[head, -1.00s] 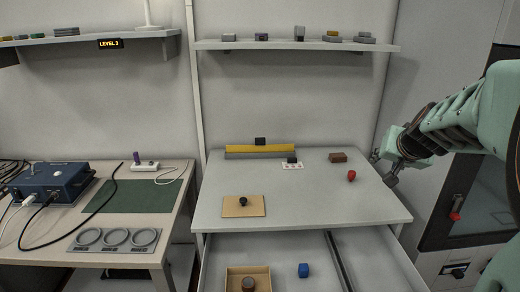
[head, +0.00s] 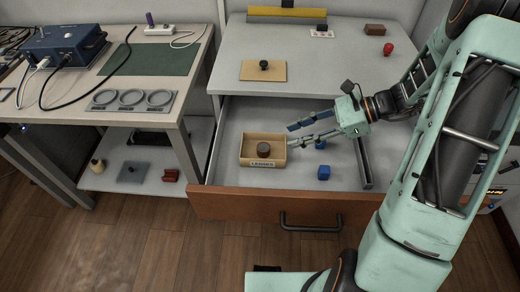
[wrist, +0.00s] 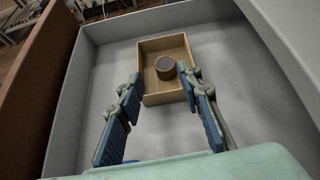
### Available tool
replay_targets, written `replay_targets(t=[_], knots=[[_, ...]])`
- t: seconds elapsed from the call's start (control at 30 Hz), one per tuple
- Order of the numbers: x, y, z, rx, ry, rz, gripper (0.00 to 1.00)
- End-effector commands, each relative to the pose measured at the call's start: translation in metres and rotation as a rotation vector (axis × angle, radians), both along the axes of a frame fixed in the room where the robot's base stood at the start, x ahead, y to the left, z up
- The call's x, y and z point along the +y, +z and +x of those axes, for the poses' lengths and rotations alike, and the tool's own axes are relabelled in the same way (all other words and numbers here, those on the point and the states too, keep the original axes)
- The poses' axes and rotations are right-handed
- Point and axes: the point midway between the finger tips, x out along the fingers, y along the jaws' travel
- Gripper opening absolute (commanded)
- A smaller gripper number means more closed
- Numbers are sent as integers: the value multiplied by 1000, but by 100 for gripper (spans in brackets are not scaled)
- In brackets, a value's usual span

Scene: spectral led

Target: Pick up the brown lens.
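The brown lens (head: 263,148) is a short round piece with a dark top. It sits in a small open wooden box (head: 262,164) labelled LENSES, inside the open drawer (head: 232,122). In the wrist view the lens (wrist: 165,68) stands in the far half of the box (wrist: 152,98). My gripper (head: 290,135) is over the drawer to the right of the box, pointing towards it. Its two blue-padded fingers are spread with nothing between them. In the wrist view my gripper (wrist: 163,78) has its fingertips around the box's near part, apart from the lens.
The drawer's wooden front (head: 255,204) and the desktop edge (head: 290,94) bound the space. Drawer floor around the box is clear.

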Motion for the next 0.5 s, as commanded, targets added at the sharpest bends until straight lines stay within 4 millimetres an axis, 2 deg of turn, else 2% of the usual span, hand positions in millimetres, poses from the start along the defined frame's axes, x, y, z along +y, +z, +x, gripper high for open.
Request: replay_targets(t=[0.03,0.27,0.5], knots=[[1,-12,0,23,-9,22,33],[8,-25,1,54,-20,46,33],[40,-43,2,52,-18,44,33]])
